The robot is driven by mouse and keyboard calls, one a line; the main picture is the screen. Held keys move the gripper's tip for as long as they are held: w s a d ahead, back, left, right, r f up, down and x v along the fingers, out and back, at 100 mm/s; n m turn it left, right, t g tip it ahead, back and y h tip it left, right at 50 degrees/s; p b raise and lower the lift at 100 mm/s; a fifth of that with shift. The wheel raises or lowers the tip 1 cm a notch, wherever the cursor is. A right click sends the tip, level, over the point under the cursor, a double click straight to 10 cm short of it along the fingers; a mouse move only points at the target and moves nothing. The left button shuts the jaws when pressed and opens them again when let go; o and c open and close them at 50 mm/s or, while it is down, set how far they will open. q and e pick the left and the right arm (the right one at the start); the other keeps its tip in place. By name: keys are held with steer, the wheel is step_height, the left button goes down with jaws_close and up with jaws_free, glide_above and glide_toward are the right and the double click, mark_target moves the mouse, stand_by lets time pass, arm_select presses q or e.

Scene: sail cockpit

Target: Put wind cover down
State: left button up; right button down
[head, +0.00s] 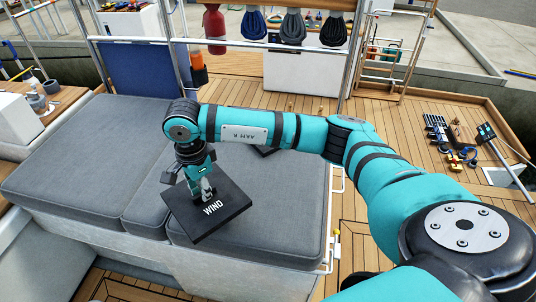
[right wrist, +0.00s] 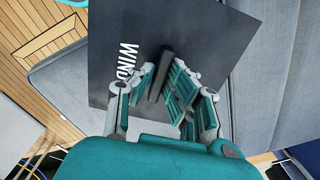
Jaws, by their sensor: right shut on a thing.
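The wind cover (head: 225,219) is a flat black square panel with the white word WIND on it. It is over the front edge of the grey seat cushion in the head view; I cannot tell whether it touches the cushion. My right gripper (head: 204,194) is above it, shut on a dark upright handle on its face. In the right wrist view the wind cover (right wrist: 235,40) spreads out beyond the fingers, and the right gripper (right wrist: 160,85) has the handle between its fingers. My left gripper is not in view.
Grey seat cushions (head: 75,170) fill the left and middle, with free room on top. A small dark item lies on the cushion under my arm. Tools (head: 455,140) lie on the wooden deck (head: 400,125) at right. A metal rail stands behind the seat.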

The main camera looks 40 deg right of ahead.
steer(key=shift+w+d+f+m, duration=0.1)
steer(key=shift+d+f+m, duration=0.1)
steer(key=shift+f+m, duration=0.25)
steer(key=shift+w+d+f+m, duration=0.1)
steer(key=shift+d+f+m, duration=0.1)
steer(key=shift+f+m, duration=0.2)
steer(key=d+p, duration=0.1)
steer(key=d, duration=0.3)
steer(key=d+f+p, duration=0.1)
steer(key=d, duration=0.4)
steer(key=w+d+p, duration=0.1)
steer(key=d, duration=0.4)
steer(key=shift+d+f, duration=0.35)
steer(key=shift+d, duration=0.05)
step_height(320, 180, down, 3)
steer(key=shift+r+p, duration=0.1)
steer(key=shift+p, duration=0.35)
steer(key=shift+f, duration=0.4)
steer(key=c, duration=1.3)
jaws_free()
steer(key=shift+c, duration=0.2)
